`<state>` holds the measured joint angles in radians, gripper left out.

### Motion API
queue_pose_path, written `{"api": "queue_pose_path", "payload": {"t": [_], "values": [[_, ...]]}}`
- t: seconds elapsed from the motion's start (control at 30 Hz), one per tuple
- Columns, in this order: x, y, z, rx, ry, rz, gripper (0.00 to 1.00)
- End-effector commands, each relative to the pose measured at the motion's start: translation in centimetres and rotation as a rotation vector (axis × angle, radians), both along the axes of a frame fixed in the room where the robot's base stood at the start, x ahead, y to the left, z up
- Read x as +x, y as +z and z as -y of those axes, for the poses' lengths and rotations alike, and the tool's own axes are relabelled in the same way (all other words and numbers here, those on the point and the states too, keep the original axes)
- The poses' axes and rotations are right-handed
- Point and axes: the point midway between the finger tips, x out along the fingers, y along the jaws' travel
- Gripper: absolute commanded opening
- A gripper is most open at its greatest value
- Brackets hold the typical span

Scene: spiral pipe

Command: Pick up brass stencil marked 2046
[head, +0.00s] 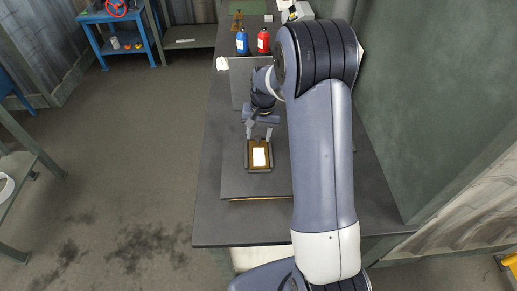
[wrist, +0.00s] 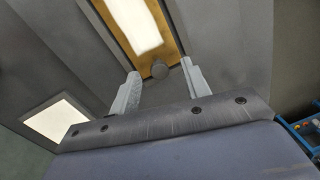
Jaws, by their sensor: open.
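A brass-framed plate with a bright white panel (head: 259,156) lies on the grey work surface in the head view. It also shows at the top of the wrist view as a brass border (wrist: 172,48) around white, with a dark round knob (wrist: 160,70) at its near end. No 2046 marking is legible, so I cannot tell whether this is the stencil. My gripper (head: 259,133) is open at the plate's far end. In the wrist view, the fingers (wrist: 159,68) stand apart on either side of the knob. I cannot tell whether they touch it.
A blue bottle (head: 242,43) and a red bottle (head: 263,41) stand farther back on the bench (head: 215,215). A small brown object (head: 237,20) stands behind them. A green wall (head: 420,100) runs along the right. Open floor (head: 130,170) lies to the left.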

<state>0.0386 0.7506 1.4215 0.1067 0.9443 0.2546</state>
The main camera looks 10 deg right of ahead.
Motion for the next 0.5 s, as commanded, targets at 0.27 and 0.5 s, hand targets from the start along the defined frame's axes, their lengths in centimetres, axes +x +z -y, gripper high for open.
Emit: {"api": "queue_pose_path", "payload": {"t": [0.27, 0.5], "values": [[0.00, -1.01, -0.10, 0.000, 0.001, 0.000, 0.45], [0.01, -0.99, -0.09, 0.000, 0.001, 0.000, 0.31]]}}
